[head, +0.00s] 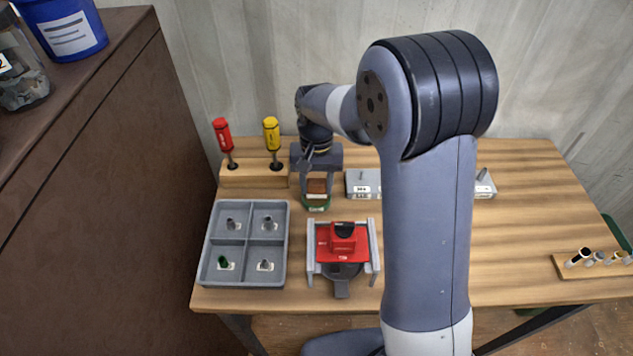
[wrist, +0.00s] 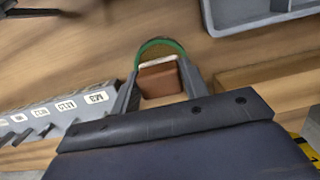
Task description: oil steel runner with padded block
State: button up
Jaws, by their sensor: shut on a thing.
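My gripper (head: 317,190) is shut on a brown block (head: 317,186) with a pale pad along its far face; the block also shows between the fingers in the wrist view (wrist: 161,82). A round green-rimmed dish (head: 316,207) is right at the pad, and its rim shows beyond the block in the wrist view (wrist: 160,43). Whether the pad touches the dish I cannot tell. A red fixture (head: 342,243) stands in front of the gripper, between two grey side rails (head: 311,262) that look like steel runners.
A grey four-compartment tray (head: 284,246) stands left of the fixture. A wooden rack (head: 245,177) holds a red and a yellow screwdriver behind it. A grey labelled bar (wrist: 62,112) lies beside the gripper. A small wooden holder (head: 594,268) is at far right; the right table is mostly clear.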

aim_at(316, 184)
jog(key=shift+f+b, duration=0.3)
jog(key=shift+f, duration=0.3)
dwell(1.4)
jog(key=shift+r+p, duration=2.75)
jog(key=shift+r, duration=0.8)
jog(key=shift+r, duration=0.1)
